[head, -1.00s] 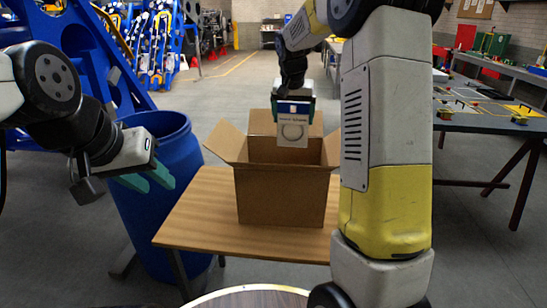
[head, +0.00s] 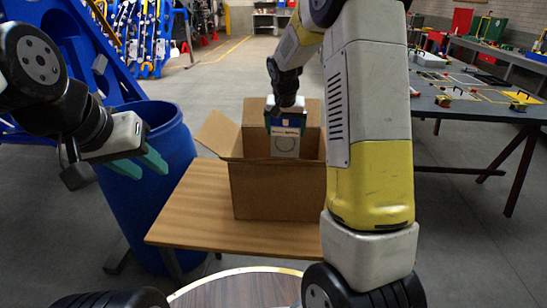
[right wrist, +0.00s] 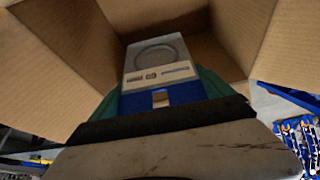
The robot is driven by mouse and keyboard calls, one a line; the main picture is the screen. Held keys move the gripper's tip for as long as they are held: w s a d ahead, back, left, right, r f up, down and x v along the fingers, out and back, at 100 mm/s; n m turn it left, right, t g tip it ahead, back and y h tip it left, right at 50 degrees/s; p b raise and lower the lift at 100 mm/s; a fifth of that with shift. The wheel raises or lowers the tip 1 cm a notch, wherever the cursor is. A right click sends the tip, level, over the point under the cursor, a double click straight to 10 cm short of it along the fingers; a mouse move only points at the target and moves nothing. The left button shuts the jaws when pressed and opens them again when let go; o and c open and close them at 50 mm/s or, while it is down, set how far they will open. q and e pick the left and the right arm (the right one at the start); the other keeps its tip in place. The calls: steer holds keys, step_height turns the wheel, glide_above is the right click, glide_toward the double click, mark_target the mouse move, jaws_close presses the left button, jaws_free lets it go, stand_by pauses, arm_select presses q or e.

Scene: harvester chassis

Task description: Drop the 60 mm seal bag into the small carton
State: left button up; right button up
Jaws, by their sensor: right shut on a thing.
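The seal bag (head: 286,145) is a clear and white packet with a ring in it and a blue top edge. My right gripper (head: 286,122) is shut on its top edge, and the bag hangs down over the mouth of the small carton (head: 275,192). The carton is brown cardboard with open flaps, on a wooden table. In the right wrist view, the bag (right wrist: 158,65) points into the carton, with cardboard walls (right wrist: 60,60) around it. My left gripper (head: 145,165) is empty, its teal fingers apart, left of the carton.
The wooden bench (head: 190,215) under the carton has bare room at its left. A blue barrel (head: 150,190) stands to the left, below my left gripper. A dark table (head: 470,95) with several items stands at the right.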

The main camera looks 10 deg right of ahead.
steer(key=o, duration=1.1)
steer(key=shift+c, duration=0.2)
steer(key=v, duration=0.7)
steer(key=shift+s+r, duration=0.2)
steer(key=shift+r, duration=0.1)
steer(key=shift+s, duration=0.1)
steer(key=s+a+r+n+t+y, duration=0.1)
steer(key=s+r, duration=0.2)
steer(key=s, duration=0.4)
steer(key=s+r+n+y, duration=0.1)
steer(key=s+r, duration=0.3)
steer(key=s, duration=0.3)
steer(key=s+a+f+n+t+y, duration=0.1)
steer(key=s+a+n, duration=0.1)
steer(key=s, duration=1.5)
steer(key=shift+a+y, duration=0.3)
steer(key=shift+a, duration=0.35)
